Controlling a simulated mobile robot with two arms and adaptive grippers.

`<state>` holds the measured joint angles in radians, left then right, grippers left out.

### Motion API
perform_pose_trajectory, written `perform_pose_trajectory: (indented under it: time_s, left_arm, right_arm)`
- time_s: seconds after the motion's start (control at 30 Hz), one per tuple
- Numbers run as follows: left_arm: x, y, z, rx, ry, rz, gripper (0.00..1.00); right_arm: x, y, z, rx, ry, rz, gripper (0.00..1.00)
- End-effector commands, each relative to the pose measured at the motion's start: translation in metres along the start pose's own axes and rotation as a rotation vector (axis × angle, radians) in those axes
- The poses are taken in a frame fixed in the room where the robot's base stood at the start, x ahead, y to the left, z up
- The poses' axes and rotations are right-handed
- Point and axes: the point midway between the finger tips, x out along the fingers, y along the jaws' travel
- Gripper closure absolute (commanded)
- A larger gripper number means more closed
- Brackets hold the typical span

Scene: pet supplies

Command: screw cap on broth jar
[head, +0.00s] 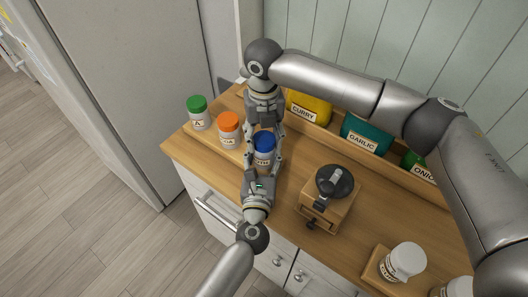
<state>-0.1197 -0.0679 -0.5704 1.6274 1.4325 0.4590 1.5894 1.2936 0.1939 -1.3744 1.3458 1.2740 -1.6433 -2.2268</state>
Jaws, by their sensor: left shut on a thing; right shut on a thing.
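The broth jar (263,161) is a small white jar with a dark-lettered label, partly hidden between my two grippers on the wooden counter. A blue cap (264,141) sits at its top; I cannot tell whether it is threaded or only resting there. My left gripper (262,166) comes from the front, with its fingers on both sides of the jar's lower body. My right gripper (265,139) reaches down from the back, with its fingers on both sides of the blue cap. Both grippers are shut.
Left of the grippers stand a green-capped jar (198,114) and an orange-capped jar (229,131). A grinder (329,196) stands to the right. Yellow, teal and green labelled containers line the back. A white-capped jar (404,262) sits on a wooden block at front right. The counter's front edge is close.

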Motion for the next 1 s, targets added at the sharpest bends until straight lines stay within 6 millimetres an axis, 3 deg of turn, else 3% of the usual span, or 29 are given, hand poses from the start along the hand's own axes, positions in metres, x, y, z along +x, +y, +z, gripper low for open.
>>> perform_pose_trajectory:
  time_s: [1.0]
  left_arm:
    - [-0.0013,-0.0004,-0.002,0.001,0.004,-0.001,1.0]
  right_arm:
    - [0.0015,0.0,0.0007,1.745,0.0,0.003,0.79]
